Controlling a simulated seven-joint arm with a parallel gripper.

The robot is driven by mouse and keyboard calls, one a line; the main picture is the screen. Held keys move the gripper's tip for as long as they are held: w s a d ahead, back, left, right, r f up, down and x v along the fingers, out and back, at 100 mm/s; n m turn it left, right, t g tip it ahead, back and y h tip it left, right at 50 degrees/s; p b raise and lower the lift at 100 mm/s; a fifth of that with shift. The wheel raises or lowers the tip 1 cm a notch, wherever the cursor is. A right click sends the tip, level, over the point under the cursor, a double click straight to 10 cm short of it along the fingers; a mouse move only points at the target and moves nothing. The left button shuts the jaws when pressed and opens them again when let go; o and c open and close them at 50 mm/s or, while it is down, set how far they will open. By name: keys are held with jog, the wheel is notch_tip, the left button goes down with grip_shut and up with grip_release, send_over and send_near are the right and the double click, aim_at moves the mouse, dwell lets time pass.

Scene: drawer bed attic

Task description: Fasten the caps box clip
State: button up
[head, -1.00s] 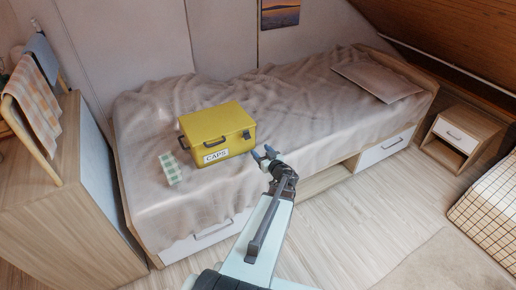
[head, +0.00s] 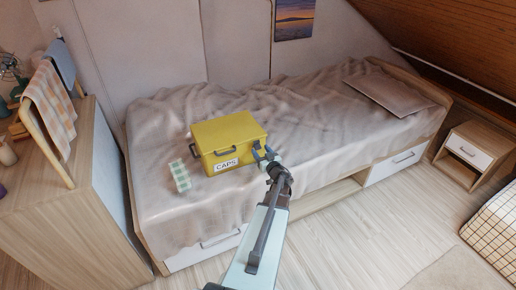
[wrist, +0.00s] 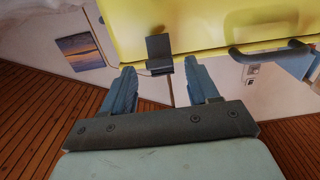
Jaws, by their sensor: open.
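The yellow caps box (head: 228,141) sits on the bed with its lid down and a white CAPS label (head: 226,165) on its front. It also shows across the top of the wrist view (wrist: 200,22). A dark clip (wrist: 159,52) hangs at the lid's edge in the wrist view, standing out from the box; I cannot tell whether it is latched. A dark handle (wrist: 270,49) lies to its right. My gripper (head: 264,153) is at the box's front right corner. In the wrist view my gripper (wrist: 160,80) is open and empty, its two fingers on either side below the clip.
The bed (head: 310,125) has a rumpled cover, with free room right of the box. A green checked item (head: 180,176) lies left of the box. A flat board (head: 390,92) lies at the bed's far end. A wooden cabinet (head: 75,215) stands at left.

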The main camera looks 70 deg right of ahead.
aim_at(258, 146)
jog(key=shift+x, duration=1.75)
jog(key=c, duration=1)
jog(key=shift+o, duration=0.2)
jog(key=shift+w+r+g+y, duration=0.2)
jog(key=shift+r+g+y, duration=0.05)
jog(key=shift+g+y, duration=0.25)
jog(key=o, duration=1)
jog(key=shift+d, duration=0.1)
jog(key=shift+c, duration=0.2)
jog(key=shift+s, duration=0.1)
jog(key=v, duration=1.3)
jog(key=shift+s+a, duration=0.2)
jog(key=shift+a, duration=0.1)
